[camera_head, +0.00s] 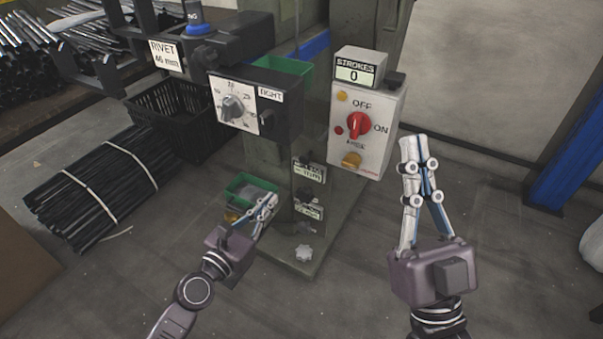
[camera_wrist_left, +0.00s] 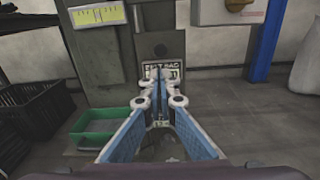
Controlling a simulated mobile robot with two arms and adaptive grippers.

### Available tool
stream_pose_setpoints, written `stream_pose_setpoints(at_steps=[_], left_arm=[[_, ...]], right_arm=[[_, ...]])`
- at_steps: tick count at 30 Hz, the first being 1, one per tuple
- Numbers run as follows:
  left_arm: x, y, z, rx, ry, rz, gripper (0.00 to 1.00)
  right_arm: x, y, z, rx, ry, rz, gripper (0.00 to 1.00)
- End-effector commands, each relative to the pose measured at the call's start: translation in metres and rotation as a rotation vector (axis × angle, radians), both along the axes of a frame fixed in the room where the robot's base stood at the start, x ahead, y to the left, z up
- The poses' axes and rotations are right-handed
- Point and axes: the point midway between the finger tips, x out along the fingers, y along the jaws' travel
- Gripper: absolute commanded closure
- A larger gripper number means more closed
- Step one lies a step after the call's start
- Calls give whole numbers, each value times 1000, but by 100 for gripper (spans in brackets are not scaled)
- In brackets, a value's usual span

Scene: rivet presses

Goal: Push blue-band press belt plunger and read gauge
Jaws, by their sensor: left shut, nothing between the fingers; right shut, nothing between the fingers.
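The press is a grey-green column (camera_head: 262,150) with a blue strip (camera_head: 314,46) near its top. Low on its side are two small lettered plates, an upper one (camera_head: 310,170) and a lower one (camera_head: 308,210), with a small dark fitting (camera_head: 305,193) between them. In the left wrist view a plate (camera_wrist_left: 179,70) reading roughly "BELT SAG" is partly hidden behind my fingers; its reading is not clear. My left gripper (camera_head: 268,202) is shut and empty, pointing toward the lower plates; contact cannot be told. My right gripper (camera_head: 411,142) is shut and empty, raised at the right.
A switch box (camera_head: 366,130) with a red knob and a STROKES counter (camera_head: 355,74) reading 0 hangs at the right. A dial box (camera_head: 255,105) juts out left. A green bin (camera_head: 248,186) sits low beside the column. Black rods (camera_head: 100,185) lie left. Floor at front is clear.

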Motion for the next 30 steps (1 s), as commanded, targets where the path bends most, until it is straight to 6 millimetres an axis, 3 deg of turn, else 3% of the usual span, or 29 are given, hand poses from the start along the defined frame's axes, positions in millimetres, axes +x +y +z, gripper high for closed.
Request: stream_pose_setpoints(at_steps=[16, 23, 30], left_arm=[[7, -4, 6, -36, 0, -3, 100], [43, -23, 6, -36, -1, -3, 100], [86, -45, 4, -34, 1, -4, 100]], right_arm=[[-7, -2, 7, 7, -23, 1, 100], [-15, -3, 12, 22, -73, 4, 100], [-55, -11, 33, 83, -271, 14, 100]])
